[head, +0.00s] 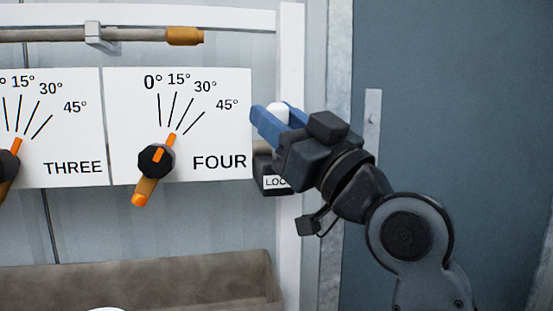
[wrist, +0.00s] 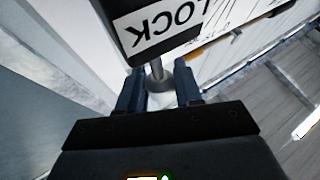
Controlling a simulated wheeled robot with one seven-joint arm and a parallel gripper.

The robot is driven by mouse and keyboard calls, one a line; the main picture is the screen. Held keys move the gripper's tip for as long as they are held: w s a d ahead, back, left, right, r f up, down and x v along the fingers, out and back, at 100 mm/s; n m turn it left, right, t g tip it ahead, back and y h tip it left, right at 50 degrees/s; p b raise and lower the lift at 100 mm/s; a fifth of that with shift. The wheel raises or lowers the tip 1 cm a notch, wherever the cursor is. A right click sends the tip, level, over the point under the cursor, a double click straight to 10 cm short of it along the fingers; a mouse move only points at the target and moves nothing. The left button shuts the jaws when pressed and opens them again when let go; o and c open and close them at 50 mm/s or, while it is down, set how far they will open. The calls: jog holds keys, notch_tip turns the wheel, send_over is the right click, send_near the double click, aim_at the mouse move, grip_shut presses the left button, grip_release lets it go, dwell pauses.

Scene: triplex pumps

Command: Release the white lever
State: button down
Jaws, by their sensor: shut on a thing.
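The white lever (head: 279,112) shows its pale rounded end between the blue fingers of my gripper (head: 266,122) in the head view, at the right edge of the panel marked FOUR. The wrist view shows the lever's grey stem and base (wrist: 158,84) between the two fingers. My gripper (wrist: 160,86) is shut on the lever. A black box with a LOCK label (head: 268,175) sits just below the fingers in the head view, and its label (wrist: 157,28) is large in the wrist view. Fingers and wrist hide most of the lever in the head view.
The FOUR panel (head: 225,135) has a black dial with an orange pointer (head: 156,160), near 30°. The THREE panel (head: 70,145) is to its left. A white upright post (head: 290,220) stands behind my gripper, with a blue-grey surface (head: 460,90) at right.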

jog(key=shift+s+d+f+n+y+b, duration=0.15)
jog(key=shift+s+f+n+y+b, duration=0.35)
jog(key=shift+b, duration=1.6)
jog(key=shift+w+r+y+b, duration=0.15)
jog(key=shift+y+b, duration=0.15)
jog(key=shift+y, duration=0.1)
jog(key=shift+r+n+b, duration=0.15)
jog(key=shift+n+b, duration=0.25)
jog(key=shift+b, duration=0.05)
jog(key=c, duration=1.1)
grip_release()
jog(key=v, duration=0.8)
